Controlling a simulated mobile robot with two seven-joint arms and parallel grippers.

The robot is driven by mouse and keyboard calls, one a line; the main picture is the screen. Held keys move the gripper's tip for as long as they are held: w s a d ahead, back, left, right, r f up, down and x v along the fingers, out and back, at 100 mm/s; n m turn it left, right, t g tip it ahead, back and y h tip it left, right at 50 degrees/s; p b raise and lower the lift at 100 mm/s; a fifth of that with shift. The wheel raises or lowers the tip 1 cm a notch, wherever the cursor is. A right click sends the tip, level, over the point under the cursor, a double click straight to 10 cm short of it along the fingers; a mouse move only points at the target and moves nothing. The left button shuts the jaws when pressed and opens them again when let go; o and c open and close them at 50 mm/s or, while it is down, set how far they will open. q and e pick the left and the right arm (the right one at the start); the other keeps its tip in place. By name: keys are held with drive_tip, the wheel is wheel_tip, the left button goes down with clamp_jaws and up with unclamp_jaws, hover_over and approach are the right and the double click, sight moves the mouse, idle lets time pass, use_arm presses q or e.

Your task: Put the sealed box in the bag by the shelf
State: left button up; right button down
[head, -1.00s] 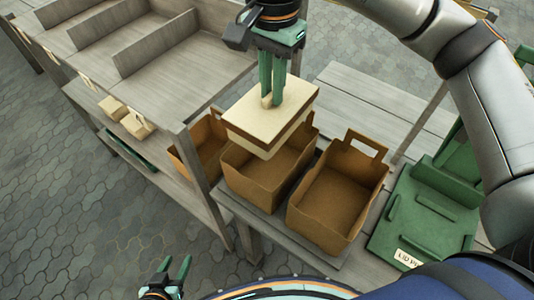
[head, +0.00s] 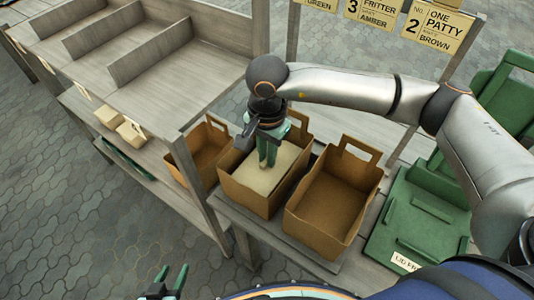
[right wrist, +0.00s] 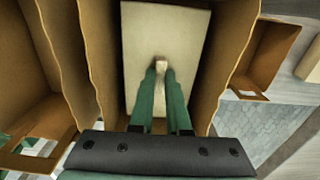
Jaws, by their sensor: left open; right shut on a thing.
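The sealed box (head: 254,181), pale cream with a small knob on its lid, sits down inside the middle brown bag (head: 243,196), its top below the rim. My right gripper (head: 268,162) reaches down into that bag and is shut on the knob. In the right wrist view the box (right wrist: 150,32) lies between the bag's walls, with the fingers (right wrist: 162,70) on the knob. Whether the box rests on the bag's bottom is hidden. A left brown bag (head: 187,172) stands closest to the wooden shelf (head: 205,205). My left gripper (head: 178,275) is open and empty at the bottom.
An empty right brown bag (head: 318,232) stands beside the middle one on the wooden bench (head: 290,248). A green lid press (head: 415,215) stands further right. Small cream boxes (head: 130,132) lie on the lower shelf. Yellow signs (head: 440,30) hang at the back.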

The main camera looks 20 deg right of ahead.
drive_tip(key=shift+f, duration=0.15)
drive_tip(key=shift+f, duration=0.15)
drive_tip(key=c, duration=0.9)
unclamp_jaws()
wheel_tip(320, 180, up, 12)
